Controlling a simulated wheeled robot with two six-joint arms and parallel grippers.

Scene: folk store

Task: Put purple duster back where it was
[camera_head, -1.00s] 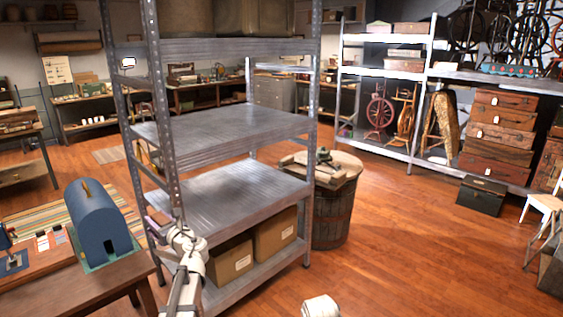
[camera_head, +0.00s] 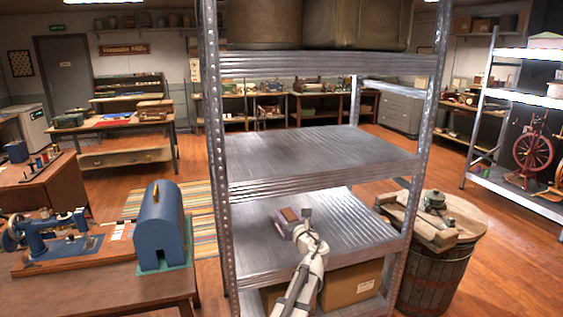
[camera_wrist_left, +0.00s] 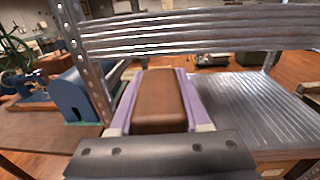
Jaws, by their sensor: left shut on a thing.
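The purple duster (camera_head: 289,217) has a brown top or pad between purple sides. It also shows large in the left wrist view (camera_wrist_left: 158,100), pointing away from the wrist. My left gripper (camera_head: 300,230) is shut on it. In the head view the duster appears in front of the bare lower-middle board (camera_head: 350,225) of the grey metal shelf rack. I cannot tell whether it touches the board. My right gripper is not in view.
Perforated metal posts (camera_head: 215,150) frame the rack. Cardboard boxes (camera_head: 352,284) sit on its bottom level. The middle board (camera_head: 320,152) is bare. A table with a blue domed case (camera_head: 160,225) and sewing machine (camera_head: 55,235) stands left, a wooden barrel (camera_head: 435,275) right.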

